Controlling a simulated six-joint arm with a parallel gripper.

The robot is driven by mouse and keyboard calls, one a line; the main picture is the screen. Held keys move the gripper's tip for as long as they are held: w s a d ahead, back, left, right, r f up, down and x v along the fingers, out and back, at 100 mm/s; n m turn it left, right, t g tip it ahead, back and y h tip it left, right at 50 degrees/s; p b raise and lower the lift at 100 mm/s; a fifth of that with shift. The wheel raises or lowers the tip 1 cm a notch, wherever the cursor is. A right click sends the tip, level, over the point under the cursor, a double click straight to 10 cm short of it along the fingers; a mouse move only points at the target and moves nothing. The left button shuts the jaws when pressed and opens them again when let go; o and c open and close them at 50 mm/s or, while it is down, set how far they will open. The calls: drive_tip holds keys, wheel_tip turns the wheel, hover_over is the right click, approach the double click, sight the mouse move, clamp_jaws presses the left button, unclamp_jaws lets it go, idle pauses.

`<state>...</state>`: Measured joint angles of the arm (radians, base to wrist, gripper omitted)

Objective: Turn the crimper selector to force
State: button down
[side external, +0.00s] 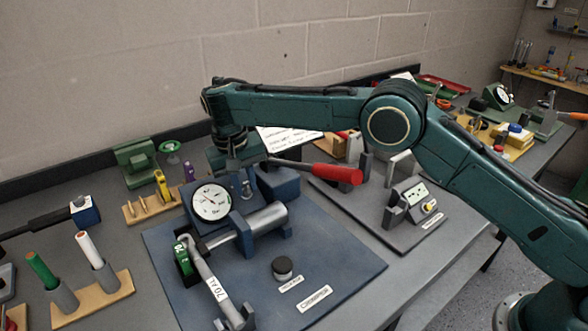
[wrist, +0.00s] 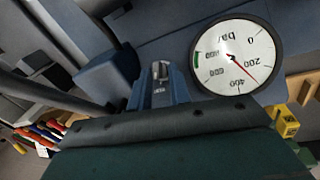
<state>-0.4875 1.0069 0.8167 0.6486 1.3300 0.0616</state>
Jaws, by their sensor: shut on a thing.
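The crimper (side external: 350,270) is a blue baseplate with a horizontal silver cylinder (side external: 266,219), a blue block behind it and a round white pressure gauge (side external: 211,202). The gauge (wrist: 237,57) is large in the wrist view, with its red needle between 200 and 400. My gripper (side external: 245,178) points down at the blue block, just right of and behind the gauge. In the wrist view my gripper (wrist: 160,85) is shut on a small silver piece (wrist: 160,69), seemingly the selector. Its lower part and exact setting are hidden or too small to read.
A red-handled lever (side external: 337,174) sticks out right of my gripper. A black knob (side external: 283,268) stands on the front of the baseplate. A green and silver tool marked 70 AL (side external: 207,285) lies at its left. Wooden holders (side external: 100,300) stand farther left. My arm spans the right.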

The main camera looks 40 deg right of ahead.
drive_tip(key=shift+w, duration=0.1)
drive_tip(key=c, duration=1.3)
unclamp_jaws()
drive_tip(key=shift+d, duration=0.15)
drive_tip(key=shift+d+m+y, duration=0.15)
drive_tip(key=shift+m+y, duration=0.75)
drive_tip(key=shift+m, duration=0.3)
wheel_tip(320, 180, up, 14)
drive_tip(key=shift+s+d+r+n+t, duration=0.35)
drive_tip(key=shift+s+d+r, duration=1.6)
drive_tip(key=shift+s+d, duration=0.2)
drive_tip(key=shift+s+d+r+n+t, duration=0.4)
drive_tip(key=shift+s+d+r, duration=1.5)
drive_tip(key=shift+s+d, duration=0.25)
drive_tip(key=shift+s+d+r+n+t, duration=0.35)
drive_tip(key=shift+s+d+r, duration=1.6)
drive_tip(key=shift+s+d, duration=0.15)
